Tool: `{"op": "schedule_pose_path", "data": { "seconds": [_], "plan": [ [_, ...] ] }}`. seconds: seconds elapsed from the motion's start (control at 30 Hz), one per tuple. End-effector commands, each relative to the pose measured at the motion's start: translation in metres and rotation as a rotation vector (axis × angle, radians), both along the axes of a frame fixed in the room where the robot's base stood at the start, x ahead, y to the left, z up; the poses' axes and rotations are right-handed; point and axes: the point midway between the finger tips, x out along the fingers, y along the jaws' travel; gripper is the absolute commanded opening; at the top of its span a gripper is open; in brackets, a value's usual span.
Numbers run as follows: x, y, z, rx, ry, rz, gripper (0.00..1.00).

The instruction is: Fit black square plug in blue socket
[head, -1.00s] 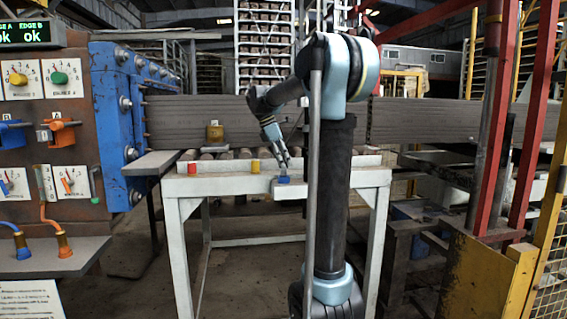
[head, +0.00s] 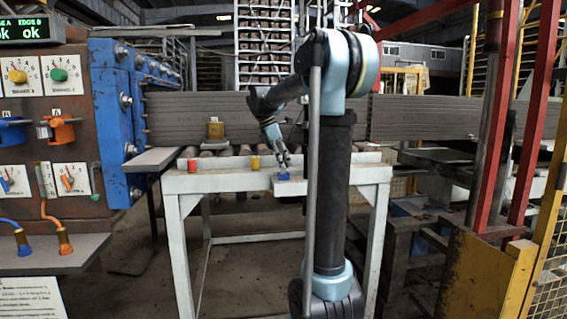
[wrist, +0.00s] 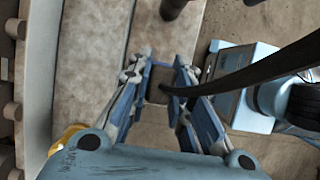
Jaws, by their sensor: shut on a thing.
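A control panel (head: 60,125) with cables stands at the left. Rollers and stacked grey slabs (head: 200,112) lie behind.

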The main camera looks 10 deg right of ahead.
Motion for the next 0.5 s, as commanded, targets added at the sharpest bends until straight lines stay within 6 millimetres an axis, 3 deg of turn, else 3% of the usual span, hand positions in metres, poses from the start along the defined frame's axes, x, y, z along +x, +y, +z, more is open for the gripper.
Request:
{"op": "schedule_pose_path", "data": {
  "seconds": [0.5],
  "plan": [
    [0.0001,-0.0001,-0.0078,0.0,0.0,0.0,0.0]
  ]
}}
